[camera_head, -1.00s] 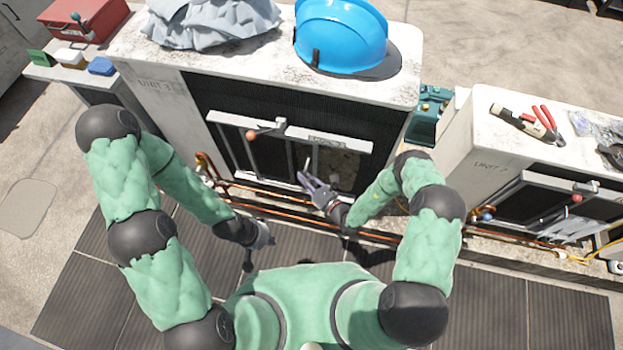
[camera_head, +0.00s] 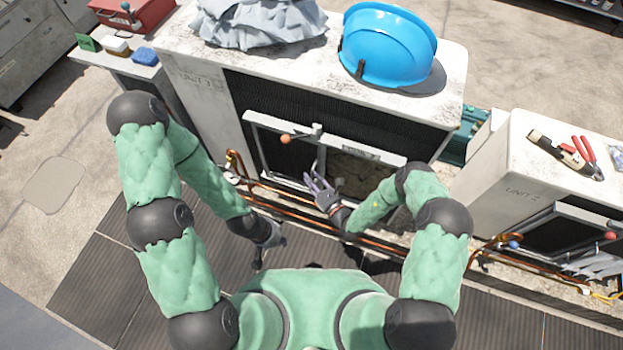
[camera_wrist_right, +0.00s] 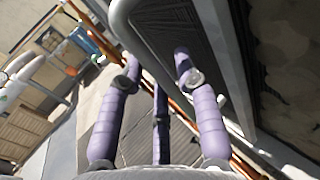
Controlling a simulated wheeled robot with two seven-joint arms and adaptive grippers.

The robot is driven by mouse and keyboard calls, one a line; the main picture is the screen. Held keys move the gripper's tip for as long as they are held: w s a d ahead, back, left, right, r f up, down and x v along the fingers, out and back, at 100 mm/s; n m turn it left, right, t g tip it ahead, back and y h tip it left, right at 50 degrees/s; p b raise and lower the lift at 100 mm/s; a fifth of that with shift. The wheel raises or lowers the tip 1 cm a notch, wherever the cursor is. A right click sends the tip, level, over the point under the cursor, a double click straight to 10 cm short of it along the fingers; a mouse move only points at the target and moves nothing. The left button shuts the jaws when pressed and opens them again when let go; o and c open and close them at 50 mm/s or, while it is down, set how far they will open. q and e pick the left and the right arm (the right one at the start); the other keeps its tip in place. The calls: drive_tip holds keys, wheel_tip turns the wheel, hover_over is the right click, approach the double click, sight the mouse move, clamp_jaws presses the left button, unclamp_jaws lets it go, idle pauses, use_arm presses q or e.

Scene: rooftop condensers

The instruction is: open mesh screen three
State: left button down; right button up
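The mesh screen (camera_head: 283,157) is a dark panel in a pale frame on the front of the large white condenser (camera_head: 190,105), whose unit number is hard to read. Right of the screen's edge, a dirty brown opening (camera_head: 365,172) shows. My right gripper (camera_head: 316,183) is at the screen's lower right edge. In the right wrist view its purple fingers (camera_wrist_right: 157,68) are apart, with the grey frame passing by the tips; contact is unclear. My left gripper (camera_head: 272,237) hangs low, left of it, its fingers unclear.
Copper pipes (camera_head: 300,213) run along the foot of the condenser. A blue hard hat (camera_head: 388,45) and crumpled grey sheet (camera_head: 258,18) sit on top. A second white unit (camera_head: 500,180) with pliers (camera_head: 586,155) stands right. Dark mats (camera_head: 120,250) cover the floor.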

idle(0.3)
drive_tip(key=v, duration=1.2)
drive_tip(key=shift+a, duration=0.1)
idle(0.3)
